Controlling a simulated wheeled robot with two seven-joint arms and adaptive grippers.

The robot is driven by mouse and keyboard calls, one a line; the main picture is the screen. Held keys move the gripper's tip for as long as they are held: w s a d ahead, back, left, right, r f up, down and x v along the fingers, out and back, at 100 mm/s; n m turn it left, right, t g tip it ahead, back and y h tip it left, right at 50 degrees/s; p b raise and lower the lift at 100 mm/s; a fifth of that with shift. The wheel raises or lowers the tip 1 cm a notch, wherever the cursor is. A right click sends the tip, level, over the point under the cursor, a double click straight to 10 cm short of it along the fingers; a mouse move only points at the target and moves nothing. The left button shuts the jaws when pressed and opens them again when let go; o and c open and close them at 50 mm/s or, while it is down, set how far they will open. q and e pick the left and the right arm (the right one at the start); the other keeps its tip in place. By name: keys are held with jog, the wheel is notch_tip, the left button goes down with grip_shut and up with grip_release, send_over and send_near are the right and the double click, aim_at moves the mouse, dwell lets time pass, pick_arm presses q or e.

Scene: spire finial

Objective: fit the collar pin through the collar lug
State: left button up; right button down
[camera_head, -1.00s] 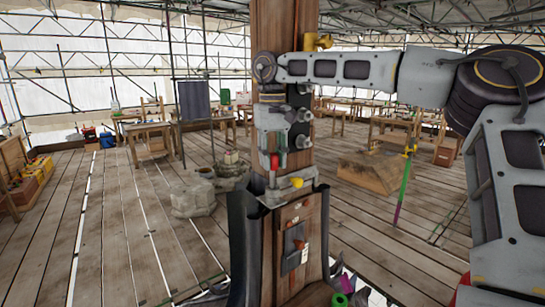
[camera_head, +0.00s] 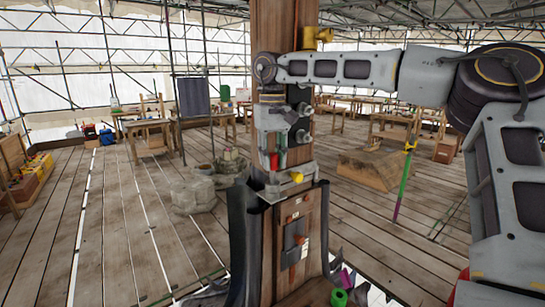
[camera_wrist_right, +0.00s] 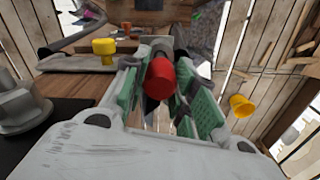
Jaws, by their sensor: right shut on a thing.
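My right gripper (camera_head: 275,162) is in front of the wooden post, just above a grey metal collar (camera_head: 285,188). It is shut on a red-headed piece that looks like the collar pin (camera_head: 274,160). In the right wrist view the red head (camera_wrist_right: 160,78) sits between the green finger pads. The pin's lower end is hidden by the gripper, so I cannot tell whether it is in the lug. A yellow knob (camera_head: 297,177) sits on the collar, right of the gripper; it also shows in the wrist view (camera_wrist_right: 103,47). My left gripper is not in view.
The wooden post (camera_head: 283,25) rises past my right arm, with a brass fitting (camera_head: 317,37) beside it. Dark flaring sheets flank its lower part. A stone block (camera_head: 193,196) and a wooden block (camera_head: 372,170) stand on the plank floor behind. A yellow cup-like thing (camera_wrist_right: 241,105) shows in the wrist view.

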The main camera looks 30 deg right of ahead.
aim_at(273, 167)
jog(key=shift+f+b, duration=0.55)
jog(key=shift+f, duration=1)
dwell(0.4)
jog(key=c, duration=1.1)
grip_release()
jog(key=shift+o, duration=0.2)
jog(key=shift+r, duration=6.05)
jog(key=shift+s, duration=0.1)
